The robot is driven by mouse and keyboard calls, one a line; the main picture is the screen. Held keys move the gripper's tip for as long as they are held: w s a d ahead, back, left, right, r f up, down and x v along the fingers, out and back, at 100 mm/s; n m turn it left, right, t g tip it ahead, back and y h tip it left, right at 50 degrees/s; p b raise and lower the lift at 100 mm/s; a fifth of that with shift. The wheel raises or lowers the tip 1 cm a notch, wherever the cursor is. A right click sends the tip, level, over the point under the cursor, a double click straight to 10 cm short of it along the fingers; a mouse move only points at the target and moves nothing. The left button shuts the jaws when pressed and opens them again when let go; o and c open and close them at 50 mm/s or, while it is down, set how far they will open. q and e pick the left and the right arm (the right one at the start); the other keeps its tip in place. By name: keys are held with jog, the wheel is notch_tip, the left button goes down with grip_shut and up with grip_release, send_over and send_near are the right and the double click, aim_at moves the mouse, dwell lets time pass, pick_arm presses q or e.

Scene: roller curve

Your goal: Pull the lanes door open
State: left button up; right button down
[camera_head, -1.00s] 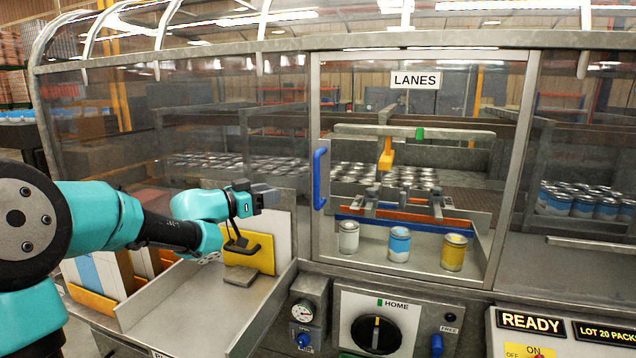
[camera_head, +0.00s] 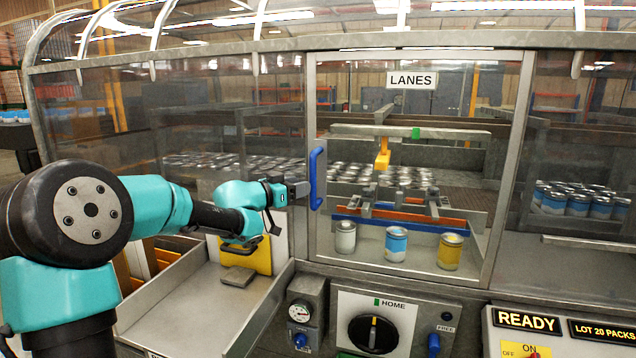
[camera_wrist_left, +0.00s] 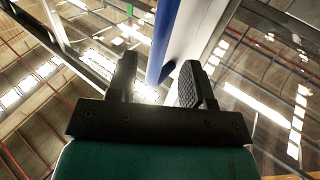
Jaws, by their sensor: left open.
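The lanes door (camera_head: 470,110) is a clear panel in a metal frame under a LANES sign (camera_head: 413,80). It looks shut. Its blue upright handle (camera_head: 317,178) is on the door's left side. My left gripper (camera_head: 304,190) is just left of the handle, at about the height of its lower half. In the left wrist view, the open fingers (camera_wrist_left: 157,88) point towards the blue handle (camera_wrist_left: 163,40), whose near end shows between or just beyond the fingertips. I cannot tell whether they touch it. My right gripper is not in view.
Behind the door, several cans (camera_head: 397,245) stand on a ledge. Below it is a panel with a black knob (camera_head: 373,334). At the lower left is a metal tray (camera_head: 190,308) with a yellow piece (camera_head: 262,258). A READY panel (camera_head: 530,321) is at the lower right.

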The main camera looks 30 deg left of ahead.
pick_arm(q)
jog(key=x, duration=0.7)
jog(key=shift+w, duration=0.2)
jog(key=shift+d, duration=0.1)
grip_shut()
